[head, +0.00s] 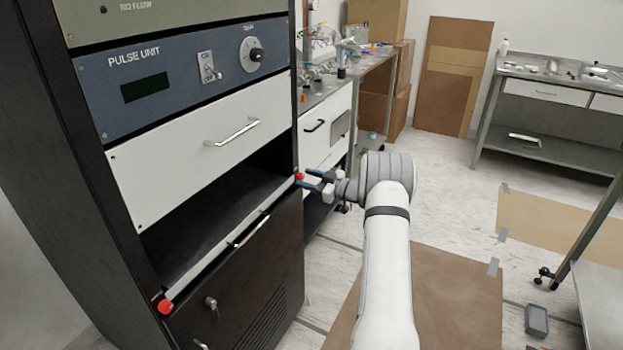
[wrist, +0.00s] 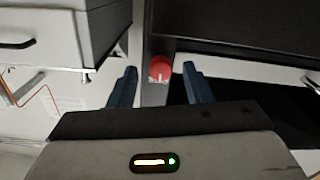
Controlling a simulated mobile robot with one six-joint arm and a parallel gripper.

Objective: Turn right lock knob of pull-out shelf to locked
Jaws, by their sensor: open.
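The pull-out shelf (head: 222,243) is a narrow white-edged front low in the black rack, with a red knob at each end. The right lock knob (head: 299,176) is at the shelf's right end, beside my gripper (head: 312,180). In the wrist view the red right knob (wrist: 161,68) lies just ahead of and between the two blue fingertips of my gripper (wrist: 158,70). The fingers are open, with a gap on both sides of the knob. A white mark shows on the knob's lower face. The left knob (head: 165,306) is at the shelf's other end, far from my gripper.
Above the shelf is an open dark bay, then a white drawer (head: 203,153) with a handle and the blue pulse unit (head: 180,75). A white drawer cabinet (head: 325,130) stands right of the rack, close beyond my gripper. Brown floor covering (head: 455,300) lies below my arm.

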